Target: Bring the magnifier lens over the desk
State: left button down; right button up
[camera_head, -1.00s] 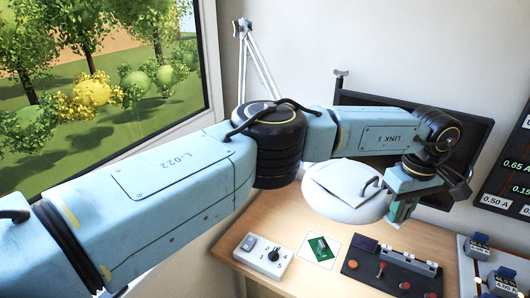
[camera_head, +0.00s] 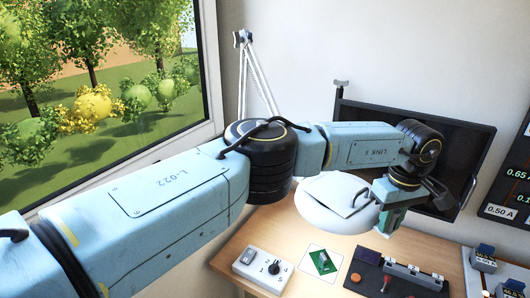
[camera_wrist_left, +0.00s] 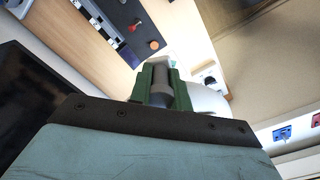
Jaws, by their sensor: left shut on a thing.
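The magnifier lens head (camera_head: 337,207) is a white rounded shade over the back part of the wooden desk (camera_head: 270,226). Its white jointed arm (camera_head: 258,75) rises behind my left arm, which hides part of it. My left gripper (camera_head: 391,218) has green fingers and is at the right side of the head. In the left wrist view the green fingers (camera_wrist_left: 162,86) are shut on a grey handle (camera_wrist_left: 161,80), with the white head (camera_wrist_left: 205,99) beside them. A small green circuit board (camera_head: 322,262) lies on a white card on the desk. My right gripper is not in view.
A dark monitor (camera_head: 440,165) stands behind the gripper. A white switch box (camera_head: 262,266) and a dark control panel (camera_head: 392,277) lie on the desk. A window is at the left. A meter board (camera_head: 507,190) is at the right.

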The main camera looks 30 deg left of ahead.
aim_at(377, 214)
pick_arm(q)
jog(key=shift+w+a+f+b, duration=0.35)
jog(key=shift+a+f+b, duration=0.25)
jog(key=shift+a+f, duration=0.2)
jog(key=shift+w+a+f+b, duration=0.3)
jog(key=shift+a+f+b, duration=0.3)
jog(key=shift+a+f, duration=0.2)
jog(key=c, duration=1.2)
grip_release()
jog(key=shift+c, duration=0.2)
jog(key=shift+r, duration=0.1)
notch_tip(377, 214, up, 14)
jog(key=shift+f, duration=0.25)
